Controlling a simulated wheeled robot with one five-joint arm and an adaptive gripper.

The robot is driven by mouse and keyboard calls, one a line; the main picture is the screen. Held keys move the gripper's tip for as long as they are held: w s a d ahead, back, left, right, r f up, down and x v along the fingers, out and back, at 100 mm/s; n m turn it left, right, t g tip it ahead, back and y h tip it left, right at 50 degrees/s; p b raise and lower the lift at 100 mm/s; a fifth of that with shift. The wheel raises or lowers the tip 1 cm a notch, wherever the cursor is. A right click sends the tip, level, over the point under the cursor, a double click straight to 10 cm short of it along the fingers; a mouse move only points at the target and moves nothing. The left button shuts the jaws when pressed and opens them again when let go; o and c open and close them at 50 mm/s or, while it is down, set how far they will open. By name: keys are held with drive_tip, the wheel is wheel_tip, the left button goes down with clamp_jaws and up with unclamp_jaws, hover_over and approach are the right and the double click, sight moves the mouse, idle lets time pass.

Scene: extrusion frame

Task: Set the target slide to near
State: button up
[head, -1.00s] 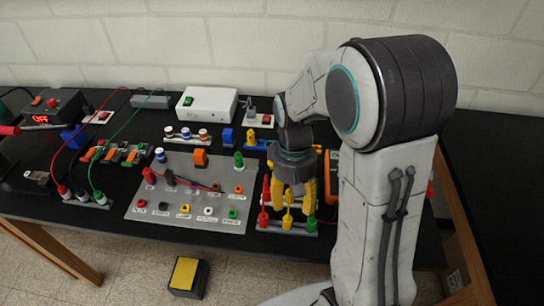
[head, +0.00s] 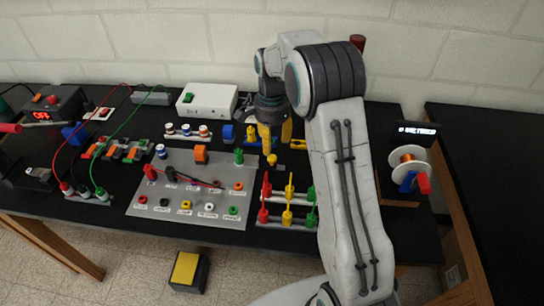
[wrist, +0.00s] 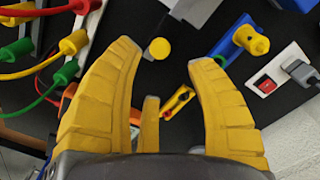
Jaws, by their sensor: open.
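My gripper (head: 277,140) is over the back-middle of the black bench. A small yellow disc (wrist: 159,48) shows between the fingertips. A small yellow part with a dark slot (wrist: 178,102) lies below it. I cannot tell which is the target slide; no label is readable.
A rack of red, yellow and green plugs (head: 288,217) stands at the front, beside a grey jack panel (head: 190,221). A white box (head: 207,103) and a red switch (wrist: 265,86) are behind. A wire spool (head: 408,165) is on the right.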

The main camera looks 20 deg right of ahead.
sight(272, 157)
drive_tip(key=shift+f+m, duration=0.3)
drive_tip(key=shift+f, duration=0.05)
drive_tip(key=shift+f+p, duration=0.6)
drive_tip(key=shift+f, duration=2.75)
drive_tip(key=shift+c, duration=0.4)
clamp_jaws()
